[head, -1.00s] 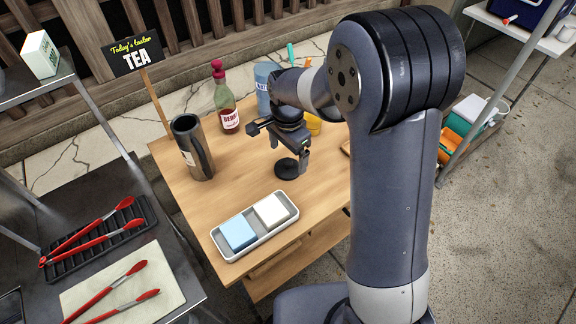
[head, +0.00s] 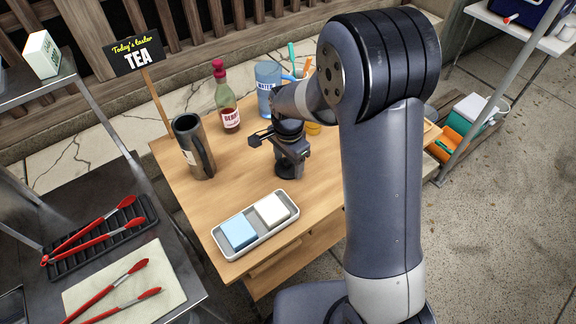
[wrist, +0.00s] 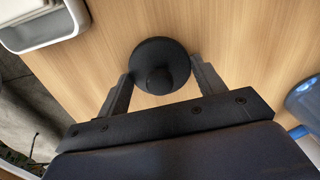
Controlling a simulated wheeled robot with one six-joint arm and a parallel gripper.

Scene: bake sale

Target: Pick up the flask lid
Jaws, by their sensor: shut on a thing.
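The flask lid (head: 288,172) is a round black disc with a knob, upright on the wooden table; it also shows in the wrist view (wrist: 158,55). My gripper (head: 287,158) is low over it, its fingers on either side of the lid in the wrist view (wrist: 159,80), shut on it. I see no clear gap between the lid and the table. The dark grey flask (head: 187,140) stands upright with an open top, to the left of the lid.
A tray (head: 264,238) with a blue and a white block lies at the table's front. A red-capped bottle (head: 228,105) and a blue cup (head: 267,88) stand behind. Bare table (head: 228,180) lies left of the gripper.

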